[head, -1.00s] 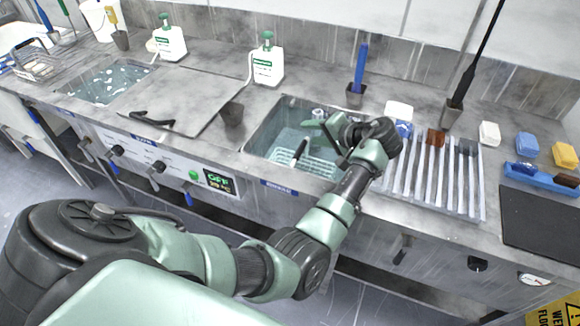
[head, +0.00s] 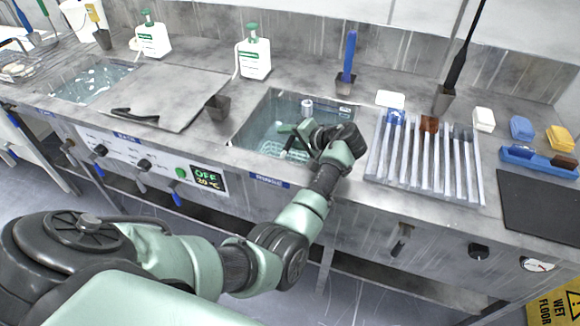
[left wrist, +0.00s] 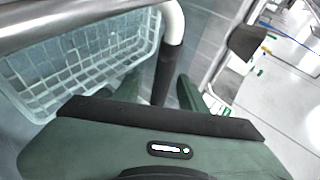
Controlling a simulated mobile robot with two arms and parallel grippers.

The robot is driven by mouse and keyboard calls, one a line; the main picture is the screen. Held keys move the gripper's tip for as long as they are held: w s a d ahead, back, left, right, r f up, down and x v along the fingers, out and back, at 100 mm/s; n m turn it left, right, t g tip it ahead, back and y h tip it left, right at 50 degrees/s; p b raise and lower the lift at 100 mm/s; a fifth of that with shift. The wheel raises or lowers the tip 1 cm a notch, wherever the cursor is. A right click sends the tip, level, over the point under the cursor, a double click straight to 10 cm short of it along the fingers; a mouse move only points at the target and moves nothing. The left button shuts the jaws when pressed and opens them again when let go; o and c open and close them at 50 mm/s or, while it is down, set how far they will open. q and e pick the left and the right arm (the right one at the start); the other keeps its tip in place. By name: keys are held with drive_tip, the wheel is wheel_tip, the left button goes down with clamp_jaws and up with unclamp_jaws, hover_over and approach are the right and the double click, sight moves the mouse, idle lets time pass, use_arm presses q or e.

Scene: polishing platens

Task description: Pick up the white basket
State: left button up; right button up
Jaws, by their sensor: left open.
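The white wire basket (head: 272,148) sits low in the rinse sink (head: 262,115) in the head view, partly hidden by my left gripper. In the left wrist view the basket (left wrist: 85,60) fills the upper left, its grid side and rim plain. A white handle post with a black grip (left wrist: 167,72) rises beside it. My left gripper (head: 290,136) reaches into the sink over the basket, open. In the left wrist view a green finger shows just right of the black grip; the grip does not look clamped. My right gripper is out of view.
A ribbed drying rack (head: 425,165) stands right of the sink. A grey holder with a blue-handled tool (head: 347,62) and a soap bottle (head: 253,55) stand behind. A flat lid (head: 165,95) lies to the left. The sink's front rim passes under my left arm.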

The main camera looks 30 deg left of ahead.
use_arm(q)
drive_tip(key=shift+x, duration=0.9)
clamp_jaws()
drive_tip(key=shift+d, duration=0.1)
idle(0.5)
